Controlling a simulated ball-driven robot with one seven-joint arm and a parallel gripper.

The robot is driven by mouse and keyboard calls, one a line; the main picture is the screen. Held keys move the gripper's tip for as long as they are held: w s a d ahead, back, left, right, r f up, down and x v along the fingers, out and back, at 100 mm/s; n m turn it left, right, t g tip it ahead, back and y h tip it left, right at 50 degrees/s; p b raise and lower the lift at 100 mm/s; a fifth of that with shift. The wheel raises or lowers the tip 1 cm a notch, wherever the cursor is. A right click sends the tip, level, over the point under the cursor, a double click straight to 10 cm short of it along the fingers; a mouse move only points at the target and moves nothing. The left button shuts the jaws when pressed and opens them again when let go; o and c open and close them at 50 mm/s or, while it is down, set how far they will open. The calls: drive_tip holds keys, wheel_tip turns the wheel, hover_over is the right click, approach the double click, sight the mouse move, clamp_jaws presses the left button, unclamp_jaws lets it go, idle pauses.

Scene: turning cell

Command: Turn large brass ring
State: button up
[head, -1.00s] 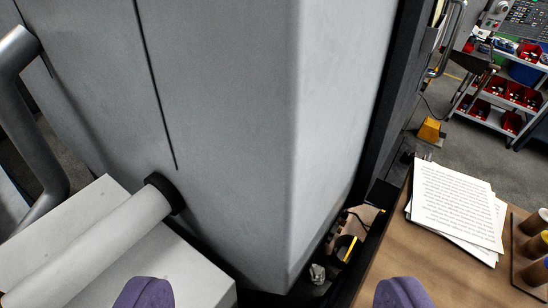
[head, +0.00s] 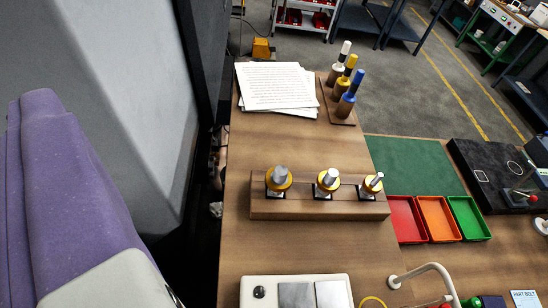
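A wooden block (head: 304,208) on the bench carries three grey metal posts with gold rings. The large brass ring (head: 272,184) appears to be the leftmost and widest one, around a thick grey post. A middle ring (head: 320,184) and a smaller ring (head: 370,187) sit to its right. A purple padded part of mine with a pale grey body fills the left side of the head view, left of the block and apart from it. I cannot make out two fingertips, so the gripper's opening and anything in it are hidden.
Papers (head: 275,87) and a rack of three capped handles (head: 341,100) stand behind the block. Red, orange and green trays (head: 437,219) are at its right. A pale box (head: 295,279) and a curved white rod (head: 425,272) are in front. A grey machine wall (head: 140,110) rises at left.

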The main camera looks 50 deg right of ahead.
drive_tip(key=w+d+f+m+g+h+p, duration=0.1)
drive_tip(key=w+d+f+g+p, duration=0.15)
drive_tip(key=w+d+p, duration=0.45)
drive_tip(key=m+g+y+p, duration=0.1)
drive_tip(key=m+g+p, duration=0.2)
drive_tip(key=g+p, duration=1.7)
hover_over(282, 170)
drive_tip(key=p, duration=0.7)
drive_tip(key=f+t, duration=0.2)
drive_tip(key=f, duration=0.4)
drive_tip(key=f+t, duration=0.3)
drive_tip(key=f, duration=0.3)
drive_tip(key=f+t, duration=0.2)
drive_tip(key=f, duration=0.4)
drive_tip(key=shift+w+a, duration=0.2)
drive_tip(key=f, duration=0.4)
drive_tip(key=f+p, duration=0.1)
drive_tip(key=f, duration=0.3)
drive_tip(key=shift+s+d+f, duration=0.1)
drive_tip(key=shift+s+d, duration=0.05)
drive_tip(key=shift+s, duration=0.05)
drive_tip(key=shift+f, duration=0.25)
drive_tip(key=shift+m, duration=0.3)
drive_tip(key=c, duration=1.1)
